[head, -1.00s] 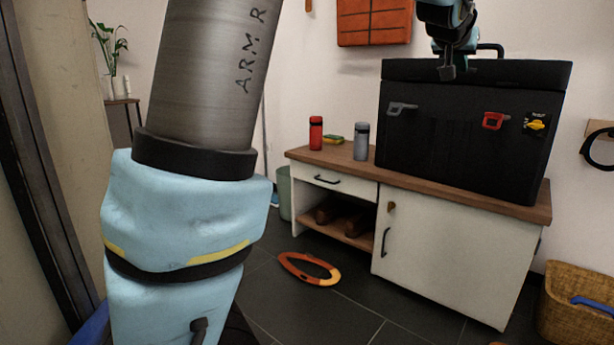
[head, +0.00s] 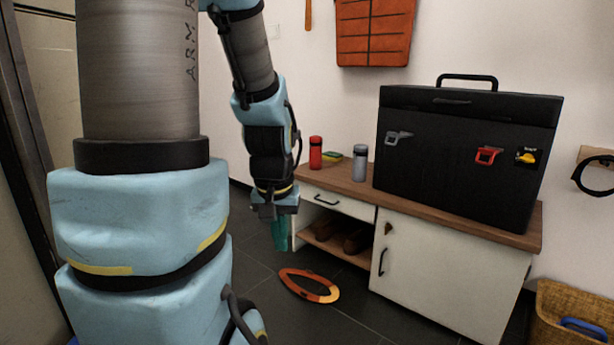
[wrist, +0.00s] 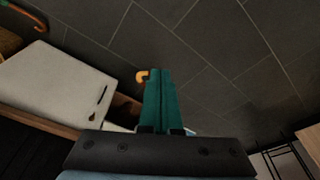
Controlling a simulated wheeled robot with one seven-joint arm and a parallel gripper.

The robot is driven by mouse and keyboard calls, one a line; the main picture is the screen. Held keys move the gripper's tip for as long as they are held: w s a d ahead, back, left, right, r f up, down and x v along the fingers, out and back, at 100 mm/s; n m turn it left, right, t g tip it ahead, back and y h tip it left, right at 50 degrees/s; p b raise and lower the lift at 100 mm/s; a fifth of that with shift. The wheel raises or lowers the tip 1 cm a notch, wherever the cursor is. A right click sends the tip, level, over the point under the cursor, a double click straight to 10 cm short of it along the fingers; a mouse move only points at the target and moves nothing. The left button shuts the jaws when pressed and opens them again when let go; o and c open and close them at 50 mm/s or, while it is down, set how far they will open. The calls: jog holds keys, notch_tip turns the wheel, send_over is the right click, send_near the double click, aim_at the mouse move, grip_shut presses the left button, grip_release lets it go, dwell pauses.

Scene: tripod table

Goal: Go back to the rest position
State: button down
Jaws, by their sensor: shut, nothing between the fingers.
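My gripper (head: 280,235) hangs pointing down in the head view, left of the cabinet's drawer and above the dark floor. Its teal fingers are pressed together with nothing between them. In the wrist view the shut fingers (wrist: 160,100) reach out over the tiled floor, with the cabinet off to the left. The gripper touches nothing that I can see.
A white cabinet (head: 445,265) with a wooden top carries a black toolbox (head: 460,150), a red bottle (head: 315,153) and a grey bottle (head: 360,163). An orange ring-shaped object (head: 309,286) lies on the floor. A wicker basket (head: 560,310) stands at the right.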

jog(key=w+p+v, duration=0.2)
jog(key=p+v, duration=1.6)
jog(key=p, duration=0.1)
jog(key=w+a+r+p+v, duration=0.1)
jog(key=w+p+v, duration=0.2)
jog(key=p+v, duration=1.6)
jog(key=shift+g, duration=0.4)
jog(key=c, duration=1.6)
grip_release()
